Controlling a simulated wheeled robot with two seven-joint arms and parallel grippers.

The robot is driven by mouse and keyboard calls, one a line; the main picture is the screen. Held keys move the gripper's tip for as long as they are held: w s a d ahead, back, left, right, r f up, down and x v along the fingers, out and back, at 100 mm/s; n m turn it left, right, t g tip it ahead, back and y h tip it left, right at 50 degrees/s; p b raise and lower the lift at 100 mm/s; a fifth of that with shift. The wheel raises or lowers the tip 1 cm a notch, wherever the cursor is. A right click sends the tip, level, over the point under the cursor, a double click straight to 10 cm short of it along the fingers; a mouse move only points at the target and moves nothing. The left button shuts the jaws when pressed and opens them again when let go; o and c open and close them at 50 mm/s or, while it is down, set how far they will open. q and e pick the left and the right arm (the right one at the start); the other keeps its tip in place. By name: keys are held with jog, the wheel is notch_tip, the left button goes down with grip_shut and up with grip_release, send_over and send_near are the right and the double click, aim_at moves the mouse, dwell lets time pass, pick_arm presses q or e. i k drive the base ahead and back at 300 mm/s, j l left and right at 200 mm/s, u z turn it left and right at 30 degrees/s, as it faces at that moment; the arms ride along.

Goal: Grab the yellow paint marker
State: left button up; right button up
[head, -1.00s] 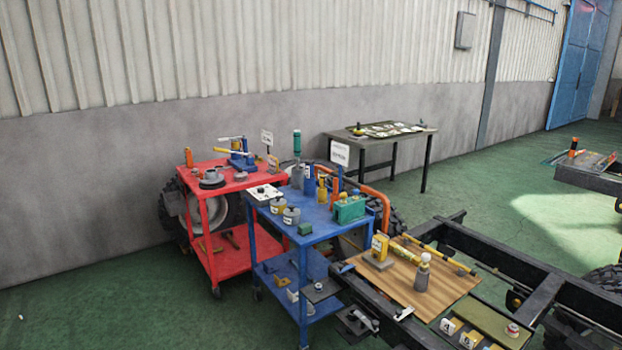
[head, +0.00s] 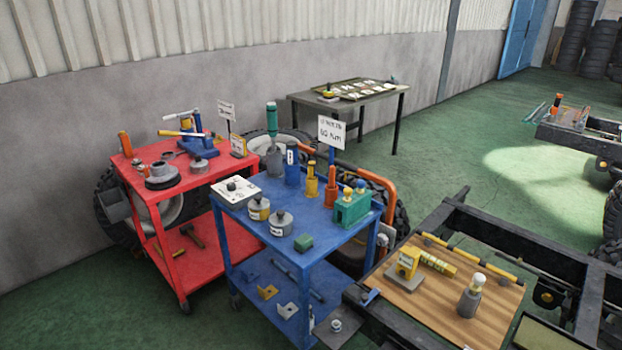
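I cannot tell for certain which thing is the yellow paint marker. A yellow banded cylinder (head: 437,263) lies on the wooden board (head: 408,296), beside a yellow block-like item (head: 406,262). A long thin yellow rod (head: 468,260) lies along the board's far edge. On the blue cart, a green holder (head: 351,209) carries small upright items with yellowish tops. A yellow upright item (head: 311,183) stands to its left. Neither of my grippers is in view.
The blue cart (head: 262,208) stands between the red cart (head: 140,184) and the dark chassis frame (head: 500,229). A sign (head: 331,131) rises from the blue cart. A grey bottle (head: 470,298) stands on the board. A dark table (head: 380,102) is behind; green floor (head: 440,150) is clear there.

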aim_at(311, 165)
jog(key=i+j+z, duration=0.1)
jog(key=i+j, duration=0.65)
jog(key=j, duration=0.1)
